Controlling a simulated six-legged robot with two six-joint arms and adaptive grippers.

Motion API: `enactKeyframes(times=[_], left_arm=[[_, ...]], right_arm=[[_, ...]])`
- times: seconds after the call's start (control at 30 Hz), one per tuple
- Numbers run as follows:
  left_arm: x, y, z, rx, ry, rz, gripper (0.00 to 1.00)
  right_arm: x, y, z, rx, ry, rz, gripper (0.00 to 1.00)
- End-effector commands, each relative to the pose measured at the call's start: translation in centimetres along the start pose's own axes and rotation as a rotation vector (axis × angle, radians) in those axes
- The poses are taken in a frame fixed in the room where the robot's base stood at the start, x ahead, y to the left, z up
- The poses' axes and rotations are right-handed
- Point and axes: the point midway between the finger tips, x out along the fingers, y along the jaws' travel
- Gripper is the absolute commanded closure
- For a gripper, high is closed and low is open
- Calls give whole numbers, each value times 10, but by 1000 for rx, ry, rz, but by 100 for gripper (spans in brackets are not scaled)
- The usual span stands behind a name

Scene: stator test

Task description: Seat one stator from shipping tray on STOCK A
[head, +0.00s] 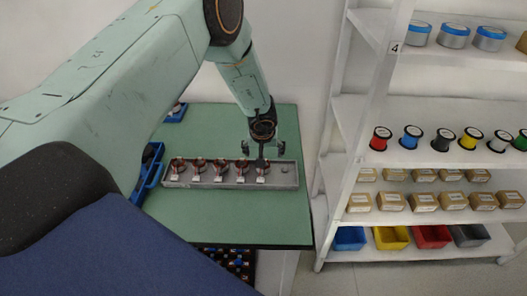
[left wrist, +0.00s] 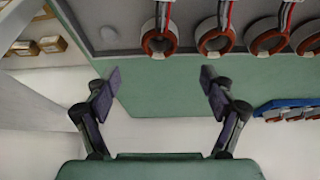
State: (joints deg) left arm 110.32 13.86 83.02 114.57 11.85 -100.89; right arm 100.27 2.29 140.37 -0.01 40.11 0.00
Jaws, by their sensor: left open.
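A long grey tray (head: 285,180) lies on the green table with several copper-wound stators in a row, one of them (head: 240,172) near its middle. In the left wrist view, the tray (left wrist: 120,12) runs along the top; a stator (left wrist: 160,42) is next to an empty round spot (left wrist: 109,34). My left gripper (head: 263,149) is open and empty above the tray's far edge, towards its right end. In the left wrist view, the two fingers (left wrist: 160,80) are wide apart over the green table, touching nothing. No STOCK A label is readable. My right gripper is out of view.
A blue tray (head: 177,113) at the back left also shows in the left wrist view (left wrist: 290,103), holding small stators. Another blue tray (head: 150,176) is partly hidden by my arm. A dark crate (head: 228,262) is below the table edge. White shelves (head: 350,110) stand right.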

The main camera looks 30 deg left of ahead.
Motion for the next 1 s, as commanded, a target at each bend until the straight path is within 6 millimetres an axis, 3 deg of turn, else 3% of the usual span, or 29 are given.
enactKeyframes(times=[0.37,1.0], left_arm=[[-4,0,0,0,0,0,14],[-107,0,0,-1,1,2,14]], right_arm=[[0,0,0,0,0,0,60],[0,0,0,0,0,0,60]])
